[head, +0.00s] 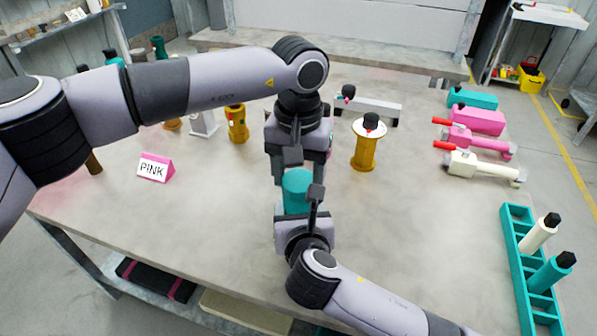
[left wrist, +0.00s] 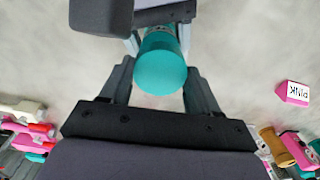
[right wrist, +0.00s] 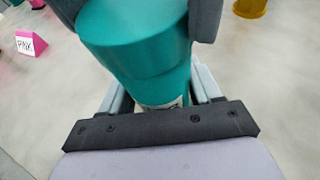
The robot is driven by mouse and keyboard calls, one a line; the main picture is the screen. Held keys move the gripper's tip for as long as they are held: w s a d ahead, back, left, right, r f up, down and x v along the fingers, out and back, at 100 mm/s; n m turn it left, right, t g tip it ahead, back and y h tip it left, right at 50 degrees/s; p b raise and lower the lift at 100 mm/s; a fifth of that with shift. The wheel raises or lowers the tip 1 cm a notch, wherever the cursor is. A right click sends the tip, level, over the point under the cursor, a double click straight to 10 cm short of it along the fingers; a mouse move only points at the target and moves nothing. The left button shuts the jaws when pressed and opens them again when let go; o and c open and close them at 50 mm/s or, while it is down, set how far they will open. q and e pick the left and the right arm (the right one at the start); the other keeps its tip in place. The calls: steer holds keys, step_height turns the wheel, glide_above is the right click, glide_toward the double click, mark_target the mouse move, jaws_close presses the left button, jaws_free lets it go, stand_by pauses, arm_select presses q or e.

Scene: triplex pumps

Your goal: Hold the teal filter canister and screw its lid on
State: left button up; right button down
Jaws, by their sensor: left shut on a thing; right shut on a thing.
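The teal filter canister (right wrist: 155,88) stands between my two grippers above the middle of the table; a pale label shows low on it in the right wrist view. Its teal lid (left wrist: 160,62) sits on top, in line with the canister; a seam shows below it in the right wrist view (right wrist: 132,38). I cannot tell how tightly it is seated. My left gripper (head: 296,172) comes down from above and is shut on the lid, fingers on both sides. My right gripper (head: 298,204) comes from the front and is shut on the canister body. The fingers partly hide both parts.
A pink PINK sign (head: 155,168) stands to the left. A gold post with a white flange (head: 368,145) stands right of my grippers. Teal, pink (head: 474,139) and cream pumps lie at the right. A teal rack (head: 521,262) holds cream and teal canisters.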

arm_select(q)
steer(key=m, duration=0.7)
steer(key=o, duration=1)
steer(key=shift+o, duration=0.2)
steer(key=shift+r, duration=2.25)
steer(key=shift+c, duration=0.5)
